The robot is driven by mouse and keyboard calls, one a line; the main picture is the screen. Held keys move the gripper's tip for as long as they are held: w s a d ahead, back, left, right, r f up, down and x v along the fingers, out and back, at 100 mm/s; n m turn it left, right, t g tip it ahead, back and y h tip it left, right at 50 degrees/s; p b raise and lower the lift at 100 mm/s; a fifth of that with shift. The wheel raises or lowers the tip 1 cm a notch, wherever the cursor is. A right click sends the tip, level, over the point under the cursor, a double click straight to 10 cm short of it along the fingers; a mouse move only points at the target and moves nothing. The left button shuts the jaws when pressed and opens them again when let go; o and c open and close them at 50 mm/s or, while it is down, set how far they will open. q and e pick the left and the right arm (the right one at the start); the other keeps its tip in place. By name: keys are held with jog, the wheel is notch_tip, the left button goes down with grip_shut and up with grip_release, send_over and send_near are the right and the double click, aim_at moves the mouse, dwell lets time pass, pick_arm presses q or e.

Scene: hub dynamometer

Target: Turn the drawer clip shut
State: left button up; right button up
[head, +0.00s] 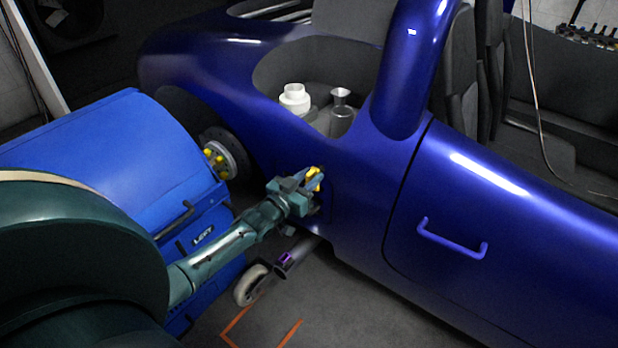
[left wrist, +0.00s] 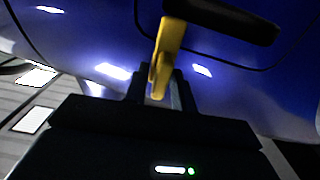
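A small yellow clip (head: 313,178) sits on the side of the dark blue car body, low and behind the door. It also shows in the left wrist view as a yellow lever (left wrist: 167,55) hanging down from a black bar (left wrist: 225,18). My left gripper (head: 305,184) is at the clip. In the left wrist view the lever's lower end lies between or just in front of the two fingers (left wrist: 160,90). I cannot tell whether the fingers press on it. My right gripper is in neither view.
The blue dynamometer housing (head: 120,140) with a black handle stands left of my left arm, beside the wheel hub (head: 220,158). A caster wheel (head: 251,285) is on the floor below. A white bottle (head: 294,98) and a grey container (head: 341,108) stand in the car's recess.

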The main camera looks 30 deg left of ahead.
pick_arm(q)
jog(key=shift+o, duration=0.7)
